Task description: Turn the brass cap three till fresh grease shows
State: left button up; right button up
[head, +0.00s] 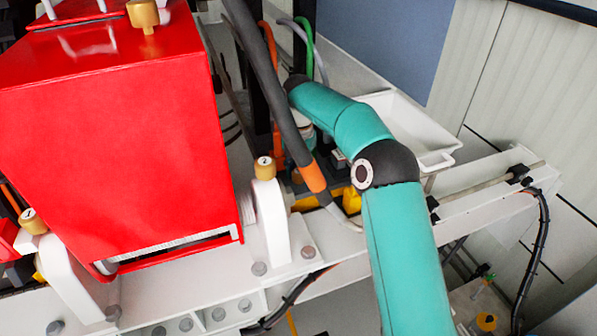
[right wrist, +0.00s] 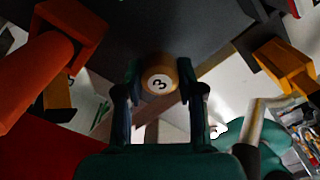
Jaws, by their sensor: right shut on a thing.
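The brass cap three (right wrist: 160,78), with a black 3 on its pale top, sits between the two fingers of my right gripper (right wrist: 158,92) in the right wrist view. The fingers are shut on its sides. In the head view my teal right arm reaches over the white frame and bends down behind a thick dark hose. There its gripper is mostly hidden, and I cannot make out cap three. No fresh grease can be made out around the cap. My left gripper is not in view.
Another numbered brass cap (head: 264,167) tops a white bracket beside the red housing (head: 115,150); one more (head: 30,220) is at the left. The dark hose (head: 268,80) with an orange end crosses near my wrist. A white tray (head: 408,125) lies behind my arm.

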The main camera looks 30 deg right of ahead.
jog(key=m, duration=0.6)
jog(key=shift+w+m, duration=0.1)
jog(key=shift+m, duration=0.2)
jog(key=m, duration=0.6)
jog(key=shift+r, duration=0.1)
jog(key=m, duration=0.6)
jog(key=shift+m, duration=0.4)
jog(key=m, duration=0.5)
jog(key=shift+r+m, duration=0.1)
jog(key=shift+m, duration=0.3)
jog(key=o, duration=1.1)
jog(key=shift+o, duration=0.2)
